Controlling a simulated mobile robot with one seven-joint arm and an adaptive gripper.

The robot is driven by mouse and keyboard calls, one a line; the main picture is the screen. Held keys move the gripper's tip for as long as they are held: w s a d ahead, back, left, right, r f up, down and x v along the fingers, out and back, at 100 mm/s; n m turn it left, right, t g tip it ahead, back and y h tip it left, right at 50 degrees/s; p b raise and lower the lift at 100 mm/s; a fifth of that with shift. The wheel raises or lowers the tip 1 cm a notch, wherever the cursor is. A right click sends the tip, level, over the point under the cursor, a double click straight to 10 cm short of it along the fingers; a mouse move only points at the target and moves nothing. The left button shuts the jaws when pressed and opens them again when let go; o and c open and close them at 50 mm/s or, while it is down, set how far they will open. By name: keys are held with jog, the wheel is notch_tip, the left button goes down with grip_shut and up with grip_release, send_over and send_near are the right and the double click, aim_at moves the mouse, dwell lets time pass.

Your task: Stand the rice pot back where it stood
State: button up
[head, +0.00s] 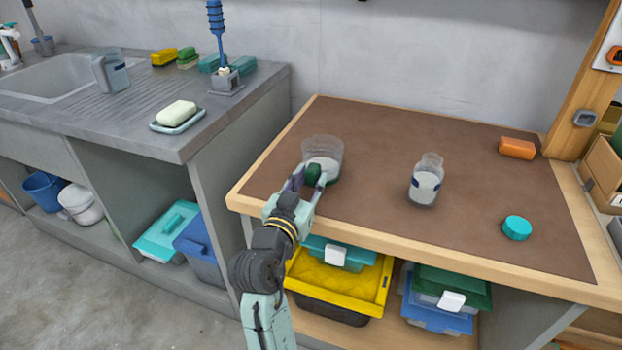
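A clear tub (323,146) with white contents is upright at the left of the brown-topped workbench; it may be the rice pot, but no label is readable. My gripper (312,174) is at its near side, with its fingers apart around a dark green patch. I cannot tell whether this green is part of the tub or a separate thing, or whether the fingers press on it. The fingers hide the tub's lower front. A clear jar (426,183) with white contents and dark marks stands upright to the right, apart from my gripper.
A teal round lid-like piece (517,228) and an orange block (517,148) lie on the bench's right side. The brown bench top (455,245) is clear around the jar. The grey sink counter (150,140) with a soap dish (178,124) stands to the left. Bins fill the shelf below.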

jog(key=shift+b+v, duration=0.45)
jog(key=shift+v, duration=1.65)
jog(key=shift+p+v, duration=0.9)
jog(key=shift+v, duration=0.5)
jog(key=shift+w+d, duration=0.1)
